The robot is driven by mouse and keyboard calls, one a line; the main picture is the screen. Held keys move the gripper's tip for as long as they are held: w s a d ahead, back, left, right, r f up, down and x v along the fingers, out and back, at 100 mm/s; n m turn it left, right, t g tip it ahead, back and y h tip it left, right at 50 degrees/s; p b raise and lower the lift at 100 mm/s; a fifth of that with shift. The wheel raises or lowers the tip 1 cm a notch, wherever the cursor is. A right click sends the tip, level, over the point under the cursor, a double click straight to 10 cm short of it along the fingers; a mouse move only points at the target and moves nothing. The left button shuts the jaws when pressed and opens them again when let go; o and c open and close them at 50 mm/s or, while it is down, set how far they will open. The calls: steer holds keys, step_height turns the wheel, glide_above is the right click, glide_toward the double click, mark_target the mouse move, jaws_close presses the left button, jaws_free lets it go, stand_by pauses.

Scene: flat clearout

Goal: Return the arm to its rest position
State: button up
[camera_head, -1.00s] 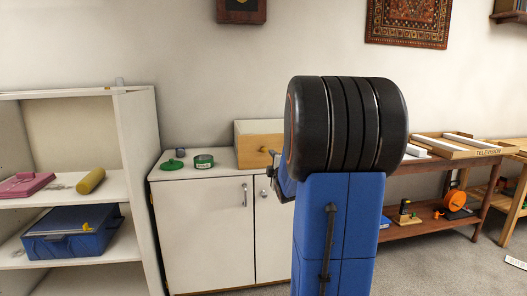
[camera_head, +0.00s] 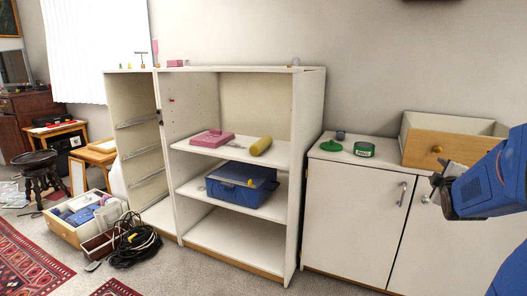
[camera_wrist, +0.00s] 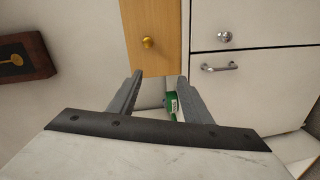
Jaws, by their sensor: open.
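My gripper (camera_head: 437,187) is at the right of the head view, in front of the white cupboard (camera_head: 350,215) and the wooden drawer box (camera_head: 440,147) on its top. My blue arm comes in from the right edge. In the wrist view my gripper (camera_wrist: 156,90) has its two fingers spread apart. A green tin (camera_wrist: 171,103) shows in the gap between them, beyond the fingertips, and nothing is held.
A white shelf unit (camera_head: 297,160) holds a blue case (camera_head: 240,188), a pink box (camera_head: 212,138) and a yellow roll (camera_head: 261,146). A green tin (camera_head: 364,149) and green lid (camera_head: 331,145) lie on the cupboard. Black cable (camera_head: 135,245) lies on the floor at left.

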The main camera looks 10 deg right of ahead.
steer(key=s+a+f+m+g+y, duration=0.25)
steer(key=s+a, duration=0.25)
steer(key=a, duration=0.6)
steer(key=s+a+f+m+g+y, duration=0.2)
steer(key=s+a+f+m, duration=0.15)
steer(key=a, duration=0.75)
steer(key=s+a+f+m+g+y, duration=0.1)
steer(key=s+a+f+g+y, duration=0.1)
steer(key=s+a, duration=0.5)
steer(key=s+a+f+m+g+y, duration=0.2)
steer(key=s+a+f, duration=0.3)
steer(key=s, duration=0.9)
steer(key=a+g, duration=0.1)
steer(key=a, duration=0.2)
steer(key=shift+f, duration=0.2)
